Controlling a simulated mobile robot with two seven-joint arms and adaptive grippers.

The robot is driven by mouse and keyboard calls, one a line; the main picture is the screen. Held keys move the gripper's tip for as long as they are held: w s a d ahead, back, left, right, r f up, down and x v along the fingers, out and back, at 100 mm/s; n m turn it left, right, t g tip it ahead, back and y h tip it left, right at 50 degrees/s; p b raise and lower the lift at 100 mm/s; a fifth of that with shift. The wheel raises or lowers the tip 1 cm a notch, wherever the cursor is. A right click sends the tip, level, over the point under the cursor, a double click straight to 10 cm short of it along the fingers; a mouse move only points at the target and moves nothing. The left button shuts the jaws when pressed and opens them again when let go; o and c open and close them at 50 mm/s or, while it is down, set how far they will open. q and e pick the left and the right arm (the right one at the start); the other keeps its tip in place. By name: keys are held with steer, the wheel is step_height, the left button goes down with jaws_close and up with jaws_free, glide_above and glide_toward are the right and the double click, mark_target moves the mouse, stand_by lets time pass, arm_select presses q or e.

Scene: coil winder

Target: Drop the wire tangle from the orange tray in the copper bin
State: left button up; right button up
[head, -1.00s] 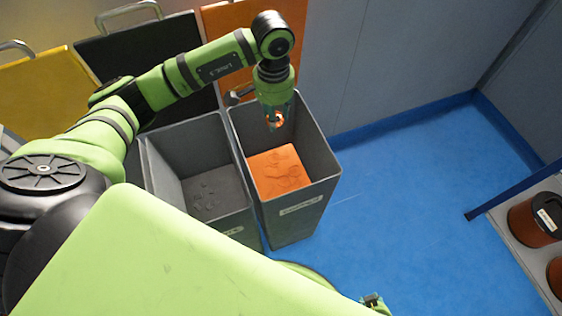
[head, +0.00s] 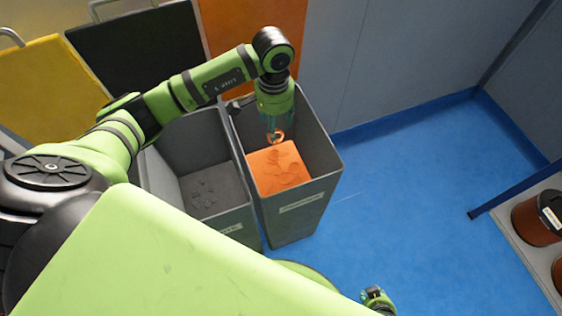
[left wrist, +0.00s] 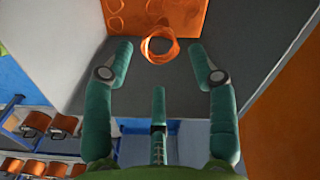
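The wire tangle (head: 274,137), a small orange-copper ring of wire, is in the mouth of the copper bin (head: 302,203), a tall grey bin with an orange bed inside. My left gripper (head: 276,128) points down into this bin. No orange tray is in view.
A second grey bin (head: 222,222) with dark scraps stands directly left of the copper bin. Yellow (head: 45,80), black and orange panels stand behind. Copper-coloured spools (head: 535,222) sit on a rack at the right. The blue floor (head: 420,190) between is clear.

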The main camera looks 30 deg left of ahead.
arm_select(q)
steer(key=shift+r, duration=0.1)
step_height(320, 180, up, 12)
stand_by(0.6)
stand_by(0.4)
